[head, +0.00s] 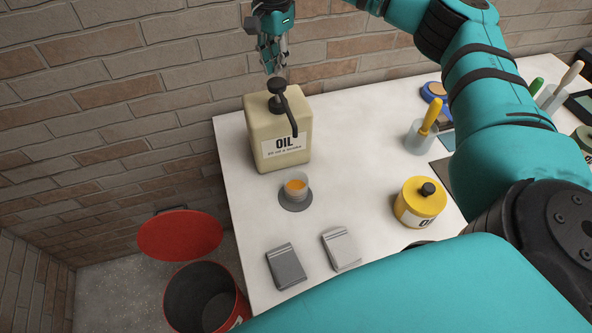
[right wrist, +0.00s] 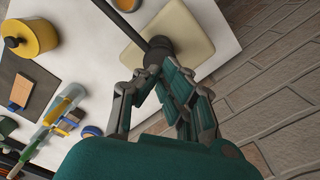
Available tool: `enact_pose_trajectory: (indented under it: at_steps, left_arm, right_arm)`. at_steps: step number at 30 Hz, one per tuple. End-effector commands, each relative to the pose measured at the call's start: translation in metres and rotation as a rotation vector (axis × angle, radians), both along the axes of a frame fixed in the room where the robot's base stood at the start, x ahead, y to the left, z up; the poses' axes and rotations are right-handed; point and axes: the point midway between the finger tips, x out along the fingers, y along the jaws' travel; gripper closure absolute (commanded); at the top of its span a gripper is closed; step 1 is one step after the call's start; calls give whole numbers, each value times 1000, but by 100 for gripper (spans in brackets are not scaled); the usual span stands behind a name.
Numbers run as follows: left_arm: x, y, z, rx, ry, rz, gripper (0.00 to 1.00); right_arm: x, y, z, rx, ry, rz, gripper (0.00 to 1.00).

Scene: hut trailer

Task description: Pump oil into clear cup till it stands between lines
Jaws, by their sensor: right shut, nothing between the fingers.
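A cream oil canister (head: 279,145) labelled OIL stands near the far left corner of the white table. Its black pump head (head: 277,85) and spout point toward the front. The clear cup (head: 296,188) stands on a dark round coaster (head: 296,203) in front of the canister. Orange oil shows in the cup; its lines are too small to read. My right gripper (head: 273,65) is shut and empty, pointing down just above the pump head. In the right wrist view the fingertips (right wrist: 155,75) are by the pump head (right wrist: 160,47); contact cannot be told. My left gripper is not in view.
A yellow round can (head: 420,200) stands right of the cup. Two grey pads (head: 287,267) lie near the front edge. A holder with a yellow-handled tool (head: 421,135) stands farther right. A red bin (head: 207,300) with its lid open is on the floor. A brick wall is behind.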

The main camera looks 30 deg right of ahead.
Motion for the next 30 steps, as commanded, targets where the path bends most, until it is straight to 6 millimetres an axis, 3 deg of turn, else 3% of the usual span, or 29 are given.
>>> enact_pose_trajectory:
  at_steps: [30]
  left_arm:
    - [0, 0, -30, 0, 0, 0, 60]
  right_arm:
    - [0, 0, -49, 0, 1, 0, 100]
